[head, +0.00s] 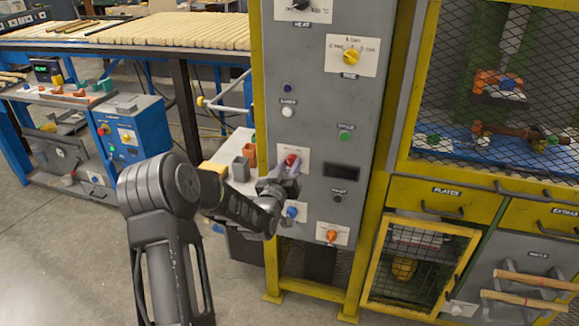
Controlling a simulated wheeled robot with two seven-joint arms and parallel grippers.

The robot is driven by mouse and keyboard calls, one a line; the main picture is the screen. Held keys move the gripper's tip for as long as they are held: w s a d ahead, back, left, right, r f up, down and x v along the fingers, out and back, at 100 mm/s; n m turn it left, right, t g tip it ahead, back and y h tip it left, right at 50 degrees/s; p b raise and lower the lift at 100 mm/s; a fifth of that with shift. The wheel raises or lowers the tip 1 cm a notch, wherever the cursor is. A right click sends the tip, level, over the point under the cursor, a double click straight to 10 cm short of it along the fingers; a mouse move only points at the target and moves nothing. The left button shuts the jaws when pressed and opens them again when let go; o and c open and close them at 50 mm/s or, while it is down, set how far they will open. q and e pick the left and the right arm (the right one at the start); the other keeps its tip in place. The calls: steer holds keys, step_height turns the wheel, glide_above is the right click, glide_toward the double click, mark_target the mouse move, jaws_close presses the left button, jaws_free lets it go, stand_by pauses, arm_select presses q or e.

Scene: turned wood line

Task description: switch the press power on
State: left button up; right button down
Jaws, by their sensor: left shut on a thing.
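A tall grey control panel (310,120) in a yellow frame stands in the middle of the head view. My left gripper (288,170) is at its lower left, shut on a red knob (292,159) set on a white plate. The gripper hides part of the knob and its plate, so I cannot read its label or tell which way the knob points. My right gripper is not in view.
Near the gripper on the panel are a blue knob (292,212), an orange knob (332,235), a green button (345,136) and a dark display (341,171). A yellow knob (350,57) sits higher. A mesh-fronted yellow cabinet (490,190) stands right.

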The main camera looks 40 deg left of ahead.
arm_select(q)
jaws_close()
steer(key=shift+f+m+b, duration=0.2)
steer(key=shift+m+b, duration=0.3)
steer(key=shift+b, duration=0.55)
steer(key=m+b, duration=0.8)
steer(key=b, duration=0.3)
steer(key=shift+r+m+b, duration=0.15)
steer(key=shift+m+b, duration=0.95)
steer(key=shift+m, duration=0.4)
steer(key=o, duration=1.1)
jaws_free()
steer(key=shift+c, duration=0.2)
steer(key=shift+s, duration=0.1)
